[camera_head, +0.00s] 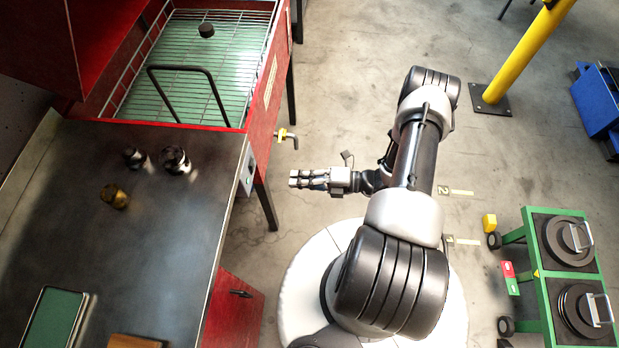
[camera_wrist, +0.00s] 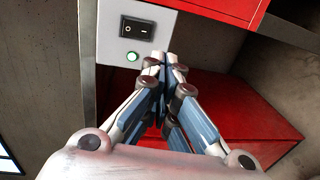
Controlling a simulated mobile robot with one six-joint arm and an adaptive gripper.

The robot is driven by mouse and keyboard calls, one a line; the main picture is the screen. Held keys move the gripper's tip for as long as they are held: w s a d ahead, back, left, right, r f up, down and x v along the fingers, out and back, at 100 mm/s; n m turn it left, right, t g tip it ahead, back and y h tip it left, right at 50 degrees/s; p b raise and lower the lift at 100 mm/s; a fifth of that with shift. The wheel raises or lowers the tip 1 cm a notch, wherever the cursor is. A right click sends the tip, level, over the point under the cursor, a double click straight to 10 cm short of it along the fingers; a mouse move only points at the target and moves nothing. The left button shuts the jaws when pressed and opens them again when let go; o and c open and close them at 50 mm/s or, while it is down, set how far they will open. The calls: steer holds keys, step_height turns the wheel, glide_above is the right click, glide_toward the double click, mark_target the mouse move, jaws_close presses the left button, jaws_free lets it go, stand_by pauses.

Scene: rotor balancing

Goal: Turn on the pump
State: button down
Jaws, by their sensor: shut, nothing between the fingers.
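A black rocker switch (camera_wrist: 136,33) with white markings is set in a pale grey control panel (camera_wrist: 108,35) in the wrist view. A round green lamp (camera_wrist: 132,57) with a pale rim shows bright green just below it. The panel also shows in the head view (camera_head: 248,171), on the bench's right side. My gripper (camera_head: 295,180) is shut and empty in the head view, apart from the bench and to the panel's right. In the wrist view its closed fingertips (camera_wrist: 166,62) appear below and right of the switch. Which way the rocker is pressed is hard to tell.
A red basin (camera_head: 262,95) with a wire rack stands behind the bench. A yellow valve (camera_head: 285,135) sticks out from its side, near my gripper. The dark benchtop (camera_head: 150,240) carries several small metal parts. A green cart (camera_head: 541,275) stands at the right.

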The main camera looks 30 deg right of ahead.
steer(key=shift+s+d+f, duration=0.1)
steer(key=shift+s+d, duration=0.35)
steer(key=shift+d, duration=0.2)
steer(key=shift+s+d+f, duration=0.1)
steer(key=shift+s+d, duration=0.35)
steer(key=shift+d, duration=0.15)
steer(key=a+r+n+g+h, duration=0.25)
steer(key=r+n+g, duration=0.25)
steer(key=r+n, duration=0.65)
steer(key=a+r+n+g+h, duration=0.1)
steer(key=a+r+n+g, duration=0.35)
steer(key=r+n, duration=0.75)
steer(key=s+r+n+t+h, duration=0.4)
steer(key=s+r+n+h, duration=0.6)
steer(key=r+n, duration=0.8)
steer(key=shift+s+a+n+t, duration=0.15)
steer(key=shift+s+n+t, duration=0.2)
steer(key=shift+s+n, duration=0.75)
steer(key=shift+s+m, duration=0.35)
